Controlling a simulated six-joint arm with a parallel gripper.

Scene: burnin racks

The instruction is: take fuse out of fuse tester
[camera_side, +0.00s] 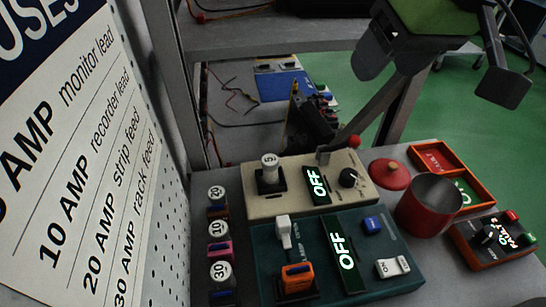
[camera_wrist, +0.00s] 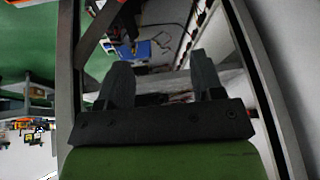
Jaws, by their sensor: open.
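A cream unit (camera_side: 317,202) and a teal unit (camera_side: 385,243) stand on the grey bench in the side view, each with a lit OFF display. I cannot tell for certain which is the fuse tester. A white-capped fuse marked 5 (camera_side: 269,165) stands upright in the cream unit's black socket. The teal unit holds an orange piece (camera_side: 297,277) in a dark socket, with a white lever (camera_side: 283,231) behind it. My gripper is open and empty, well above and right of both units; its two dark fingers show apart in the wrist view (camera_wrist: 160,65).
Fuses marked 20 (camera_side: 217,193), 10 (camera_side: 218,230) and 30 (camera_side: 221,272) stand left of the units. A red cup (camera_side: 427,205), a red lid (camera_side: 390,174), an orange tray (camera_side: 484,189) and a switch box (camera_side: 505,237) stand right. A perforated wall and sign (camera_side: 75,150) bound the left.

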